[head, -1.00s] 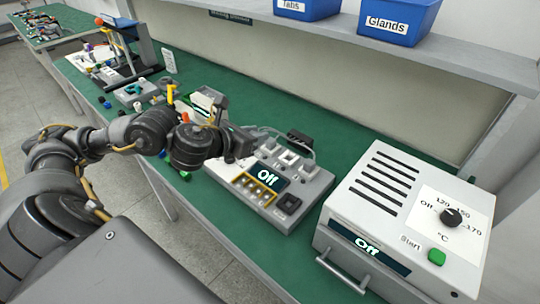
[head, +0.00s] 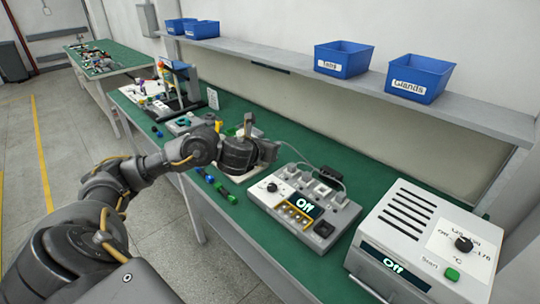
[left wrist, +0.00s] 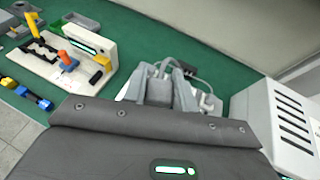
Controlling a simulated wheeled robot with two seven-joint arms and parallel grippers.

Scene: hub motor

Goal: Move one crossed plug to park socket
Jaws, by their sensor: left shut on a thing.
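My left gripper (head: 272,151) is at the unit's back left corner. In the left wrist view my left gripper (left wrist: 171,82) is shut on a small plug, mostly hidden between the fingers, with cable showing just beyond. Which socket the plug is at, or whether it is seated, I cannot tell. My right gripper is out of view.
A white oven-like box (head: 420,235) with a dial and green button stands to the right. A fixture with an orange-and-blue part (left wrist: 75,55) is left of the unit. Small green and blue parts (head: 218,187) lie near the bench's front edge. Blue bins (head: 343,58) sit on the shelf above.

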